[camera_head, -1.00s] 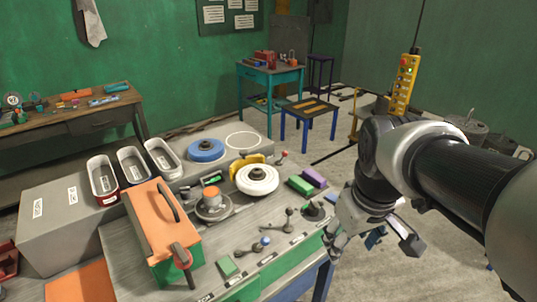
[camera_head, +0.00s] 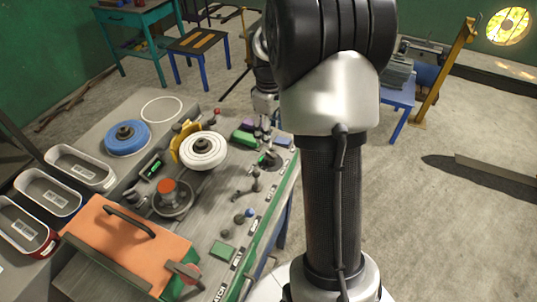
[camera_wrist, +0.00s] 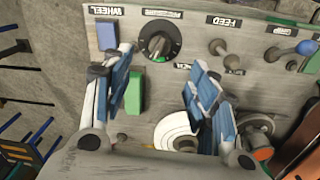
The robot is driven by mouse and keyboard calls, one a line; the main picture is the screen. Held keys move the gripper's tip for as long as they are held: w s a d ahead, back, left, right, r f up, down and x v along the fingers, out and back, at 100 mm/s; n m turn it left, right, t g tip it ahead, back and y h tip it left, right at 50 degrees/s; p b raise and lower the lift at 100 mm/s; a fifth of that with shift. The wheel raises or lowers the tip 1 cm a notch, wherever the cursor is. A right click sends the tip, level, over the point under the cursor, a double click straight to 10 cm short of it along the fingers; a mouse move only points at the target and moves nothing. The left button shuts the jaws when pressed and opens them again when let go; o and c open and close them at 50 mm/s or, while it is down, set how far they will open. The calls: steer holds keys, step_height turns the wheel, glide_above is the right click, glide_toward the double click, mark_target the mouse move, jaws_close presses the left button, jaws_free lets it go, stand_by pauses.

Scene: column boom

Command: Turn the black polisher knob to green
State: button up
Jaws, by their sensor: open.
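The black polisher knob (camera_wrist: 158,43) is a round dial on the grey panel. It sits under a label I cannot read clearly, between the WHEEL and FEED labels. A small green mark shows at its rim, and I cannot tell which mark its pointer meets. In the head view the knob (camera_head: 270,160) is at the panel's right end. My gripper (camera_wrist: 160,88) is open and empty, its blue-padded fingers apart, with the knob beyond and between them in the picture. In the head view my gripper (camera_head: 266,128) hangs close behind the knob, partly hidden.
A green block (camera_wrist: 136,92) lies near the left finger. A white polishing wheel (camera_head: 204,151), a blue wheel (camera_head: 127,137) and an orange box (camera_head: 125,245) stand on the bench. Levers, including a blue-tipped one (camera_wrist: 306,48), line the panel. Open floor lies to the right.

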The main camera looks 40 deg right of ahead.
mark_target(271, 154)
steer(key=f+b, duration=0.1)
steer(key=f, duration=0.5)
steer(key=f+b, duration=0.1)
steer(key=f, duration=0.5)
steer(key=shift+w+d, duration=0.2)
steer(key=c, duration=1.1)
